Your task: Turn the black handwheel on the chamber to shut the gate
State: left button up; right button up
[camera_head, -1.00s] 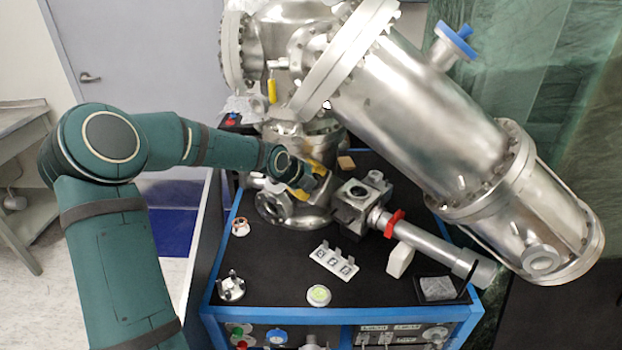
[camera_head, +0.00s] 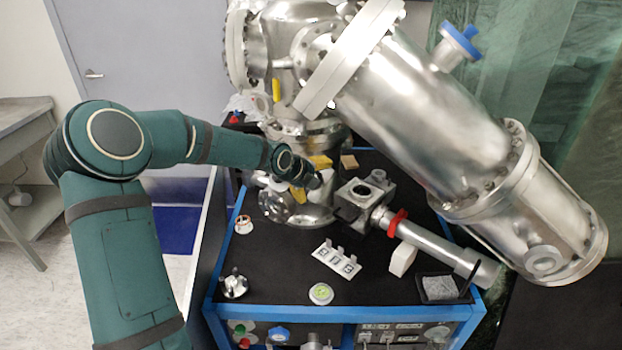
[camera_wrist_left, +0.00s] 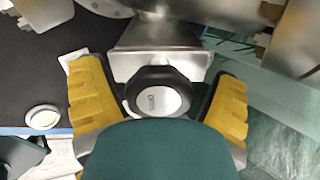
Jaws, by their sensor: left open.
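The black handwheel (camera_wrist_left: 158,90) has a round rim and a light grey centre cap. In the left wrist view it sits in front of a grey metal block of the chamber (camera_wrist_left: 160,48). My left gripper (camera_wrist_left: 158,76) is open, with one yellow finger on each side of the handwheel. Small gaps show between the fingers and the rim. In the head view my left gripper (camera_head: 311,178) is beside the metal block (camera_head: 362,197) on its left, and the handwheel is mostly hidden there. My right gripper is in neither view.
The large steel chamber (camera_head: 420,110) rises behind and to the right. A steel tube with a red clamp (camera_head: 395,222) runs right from the block. On the black bench top lie a white numbered plate (camera_head: 337,260), a round green level (camera_head: 321,293) and a small tripod part (camera_head: 233,286).

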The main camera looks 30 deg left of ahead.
pick_arm(q)
jog(key=v, duration=1.2)
dwell(0.3)
dwell(0.5)
jog(key=shift+f, duration=0.1)
